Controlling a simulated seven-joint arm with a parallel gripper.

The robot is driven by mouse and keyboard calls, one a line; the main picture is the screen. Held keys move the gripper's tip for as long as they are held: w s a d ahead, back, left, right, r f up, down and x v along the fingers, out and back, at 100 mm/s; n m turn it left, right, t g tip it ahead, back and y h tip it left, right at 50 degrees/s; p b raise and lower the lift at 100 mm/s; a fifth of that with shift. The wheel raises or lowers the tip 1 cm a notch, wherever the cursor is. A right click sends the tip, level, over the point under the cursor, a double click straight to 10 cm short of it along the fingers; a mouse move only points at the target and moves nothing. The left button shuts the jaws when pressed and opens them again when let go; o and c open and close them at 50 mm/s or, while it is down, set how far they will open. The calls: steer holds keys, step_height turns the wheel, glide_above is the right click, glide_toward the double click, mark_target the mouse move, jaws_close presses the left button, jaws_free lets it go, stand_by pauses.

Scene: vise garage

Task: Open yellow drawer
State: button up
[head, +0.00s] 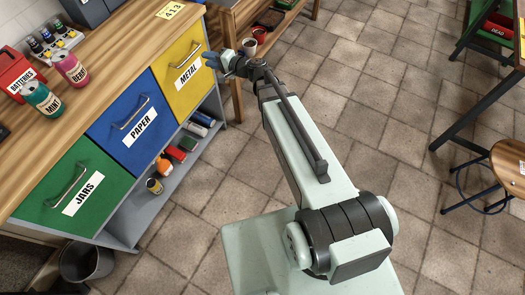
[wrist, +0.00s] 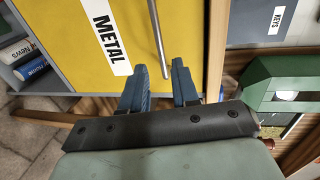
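The yellow drawer (head: 178,95), labelled METAL, is flush with the blue and green fronts in the head view and looks closed. Its yellow front also fills the middle of the wrist view (wrist: 75,45). Its metal bar handle (wrist: 158,40) runs down toward my gripper in the wrist view. My gripper (wrist: 160,68) is open, its two blue fingers apart, with the handle's lower end showing between the fingertips. I cannot tell how deep the handle sits between them.
The blue PAPER drawer (head: 112,143) and green JARS drawer (head: 60,205) are beside it. A low shelf (head: 130,220) with cans and bottles is below. A wooden bench (head: 236,95) stands close by on the right. The tiled floor (head: 365,110) is largely clear.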

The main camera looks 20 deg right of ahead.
steer(key=s+d+f+n+g+h, duration=0.2)
steer(key=s+d+f+g+h, duration=0.1)
steer(key=s+f, duration=0.5)
steer(key=s+d+f+n+g+h, duration=0.3)
steer(key=s+d+f+g, duration=0.1)
steer(key=s+f, duration=0.5)
steer(key=s+d+f+n+g+h, duration=0.2)
steer(key=s+f+g, duration=0.4)
steer(key=s, duration=0.5)
steer(key=shift+s+d+f+n+h, duration=0.15)
steer(key=shift+d+f+n+h, duration=0.3)
steer(key=shift+d+f, duration=0.75)
